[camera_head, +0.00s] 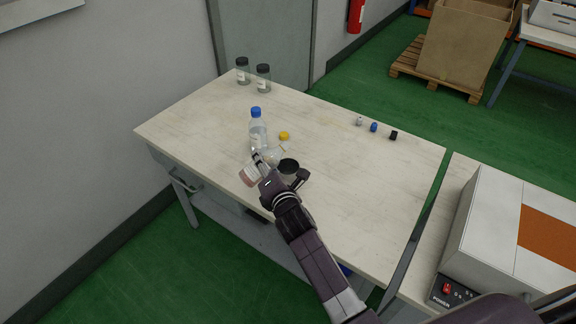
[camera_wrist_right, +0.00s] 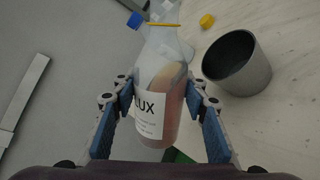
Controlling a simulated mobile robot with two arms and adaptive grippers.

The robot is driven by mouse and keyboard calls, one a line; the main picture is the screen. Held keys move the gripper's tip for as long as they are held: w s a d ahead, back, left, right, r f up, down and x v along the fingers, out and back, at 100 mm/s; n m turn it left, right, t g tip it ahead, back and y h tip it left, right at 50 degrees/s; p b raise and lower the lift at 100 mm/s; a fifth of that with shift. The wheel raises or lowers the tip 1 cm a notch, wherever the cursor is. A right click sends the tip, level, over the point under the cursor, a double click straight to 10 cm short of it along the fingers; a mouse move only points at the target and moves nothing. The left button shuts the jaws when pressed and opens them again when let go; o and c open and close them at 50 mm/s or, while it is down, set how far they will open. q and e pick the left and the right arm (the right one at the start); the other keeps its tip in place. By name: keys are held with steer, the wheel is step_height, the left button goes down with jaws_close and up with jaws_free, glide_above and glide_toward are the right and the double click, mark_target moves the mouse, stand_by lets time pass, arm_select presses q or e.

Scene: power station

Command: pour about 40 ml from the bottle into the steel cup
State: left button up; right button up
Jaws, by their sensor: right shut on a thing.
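My right gripper (camera_head: 268,175) is shut on a clear bottle (camera_head: 250,175) with a white label and reddish liquid, near the table's front edge. In the head view the bottle leans, its neck up and to the right. In the right wrist view the bottle (camera_wrist_right: 172,112) sits between both fingers (camera_wrist_right: 160,95), its label reading "LUX". The steel cup (camera_head: 289,166) stands on the table just right of the bottle, partly behind the gripper. In the right wrist view the cup (camera_wrist_right: 240,70) is upright with a dark inside. No stream of liquid is visible. My left gripper is not in view.
A blue-capped bottle (camera_head: 257,132) stands close behind the held bottle. A yellow cap (camera_head: 284,135) lies beside it. Two dark-lidded jars (camera_head: 263,80) stand at the back left. Small caps (camera_head: 374,127) lie at the right. The table's right front is clear.

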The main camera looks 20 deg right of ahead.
mark_target(255, 168)
steer(key=shift+a+f+m+y+b, duration=0.3)
steer(key=shift+f+m+y+b, duration=0.15)
steer(key=shift+m, duration=0.65)
steer(key=shift+r+p, duration=0.1)
steer(key=shift+p, duration=0.3)
steer(key=shift+a+m, duration=0.1)
steer(key=shift+m, duration=0.2)
steer(key=shift+a+f+m+g+y+p, duration=0.1)
steer(key=shift+f+m+g+y+p, duration=0.15)
steer(key=shift+m+y+p, duration=0.35)
steer(key=shift+a, duration=0.2)
steer(key=shift+a, duration=0.8)
steer(key=shift+a+m, duration=0.1)
steer(key=shift+m, duration=0.2)
